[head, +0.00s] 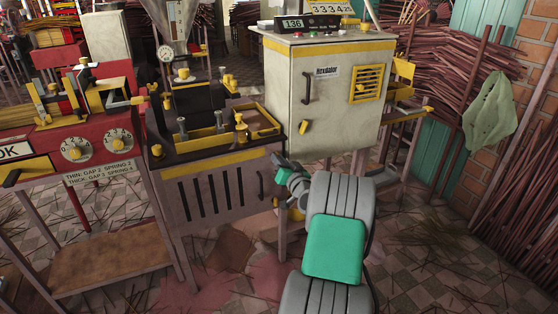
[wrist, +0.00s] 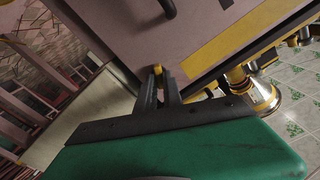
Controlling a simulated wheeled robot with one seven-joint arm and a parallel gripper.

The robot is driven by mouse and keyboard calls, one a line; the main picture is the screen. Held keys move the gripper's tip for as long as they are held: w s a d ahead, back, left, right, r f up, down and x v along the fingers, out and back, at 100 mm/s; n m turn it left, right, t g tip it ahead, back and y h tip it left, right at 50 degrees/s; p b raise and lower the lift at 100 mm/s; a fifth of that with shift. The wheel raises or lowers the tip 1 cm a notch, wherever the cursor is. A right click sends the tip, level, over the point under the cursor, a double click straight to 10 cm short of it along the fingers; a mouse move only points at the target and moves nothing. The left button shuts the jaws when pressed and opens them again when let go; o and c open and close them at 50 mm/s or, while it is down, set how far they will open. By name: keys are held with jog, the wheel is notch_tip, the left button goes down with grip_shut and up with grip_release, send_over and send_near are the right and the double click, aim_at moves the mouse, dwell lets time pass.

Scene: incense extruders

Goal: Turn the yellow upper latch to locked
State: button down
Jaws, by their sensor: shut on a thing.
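The yellow upper latch (wrist: 158,70) shows as a small yellow piece between my fingertips in the wrist view, at the edge of a grey panel. My gripper (wrist: 157,82) is shut on it, and the fingers cover most of it. In the head view my gripper (head: 279,162) is at the right edge of the middle machine's slotted grey front panel (head: 215,190), near its black handle (head: 260,184). There my gripper hides the latch. The latch's exact angle cannot be told.
A cream cabinet (head: 335,95) with a yellow knob (head: 304,127) stands close behind my gripper. A yellow strip (wrist: 228,48) runs along the panel, and a brass cylinder (wrist: 262,94) is to the right in the wrist view. Littered tile floor is open at the lower right.

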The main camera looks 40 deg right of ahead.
jog(key=shift+d+f+m+p, duration=0.1)
jog(key=shift+m+p, duration=1.15)
jog(key=shift+m, duration=1.95)
jog(key=shift+d+f+m+p, duration=0.1)
jog(key=shift+m+p, duration=1.15)
jog(key=shift+m, duration=1.95)
jog(key=c, duration=1.5)
grip_release()
jog(key=shift+a, duration=0.1)
jog(key=p+v, duration=0.1)
jog(key=v, duration=0.7)
jog(key=shift+r, duration=0.1)
